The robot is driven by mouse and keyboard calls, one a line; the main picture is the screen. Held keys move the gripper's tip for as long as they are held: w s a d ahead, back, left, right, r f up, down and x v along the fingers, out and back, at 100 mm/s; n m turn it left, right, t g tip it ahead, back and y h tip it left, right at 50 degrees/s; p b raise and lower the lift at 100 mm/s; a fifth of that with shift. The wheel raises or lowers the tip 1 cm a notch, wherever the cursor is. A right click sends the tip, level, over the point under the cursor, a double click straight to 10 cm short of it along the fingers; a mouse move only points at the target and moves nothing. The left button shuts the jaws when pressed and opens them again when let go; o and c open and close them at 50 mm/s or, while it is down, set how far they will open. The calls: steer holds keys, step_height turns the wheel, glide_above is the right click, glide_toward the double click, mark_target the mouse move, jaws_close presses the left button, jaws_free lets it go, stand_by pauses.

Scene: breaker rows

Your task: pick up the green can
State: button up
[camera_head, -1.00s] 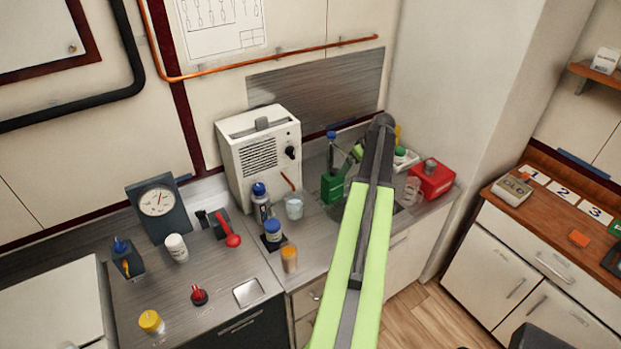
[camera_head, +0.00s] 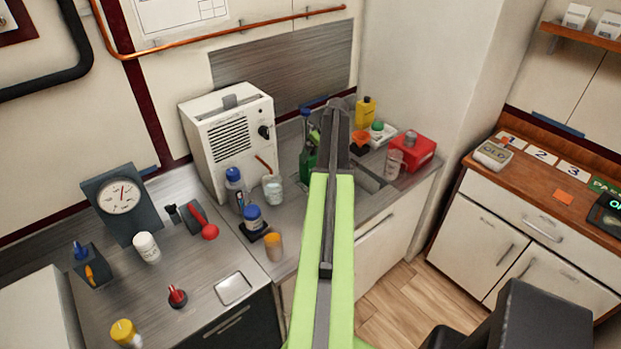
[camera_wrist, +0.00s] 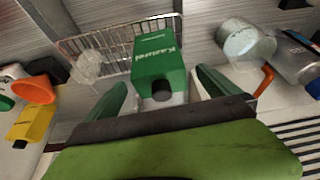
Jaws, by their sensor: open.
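The green can (camera_wrist: 158,58) is a boxy green container with white lettering and a dark cap, in the middle of the wrist view. In the head view the green can (camera_head: 307,164) stands on the counter, partly hidden behind my arm. My gripper (camera_wrist: 162,80) is open, with one green finger on each side of the can in the wrist view. The can's cap faces the gripper. I cannot tell whether either finger touches the can. In the head view my arm hides the fingers.
A wire rack (camera_wrist: 100,50) lies beside the can, with an orange item (camera_wrist: 34,90) and yellow bottle (camera_wrist: 30,122) beyond. On the other side are a clear cup (camera_wrist: 245,42) and a metallic bottle (camera_wrist: 295,60). A white heater-like box (camera_head: 230,140) stands close by, and a red container (camera_head: 412,151) sits right.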

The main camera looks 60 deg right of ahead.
steer(key=shift+x, duration=1)
steer(key=b+x, duration=0.5)
steer(key=shift+d+f+b, duration=0.15)
steer(key=shift+f+b, duration=0.1)
steer(key=shift+b, duration=0.05)
steer(key=shift+r, duration=0.2)
steer(key=c, duration=2.1)
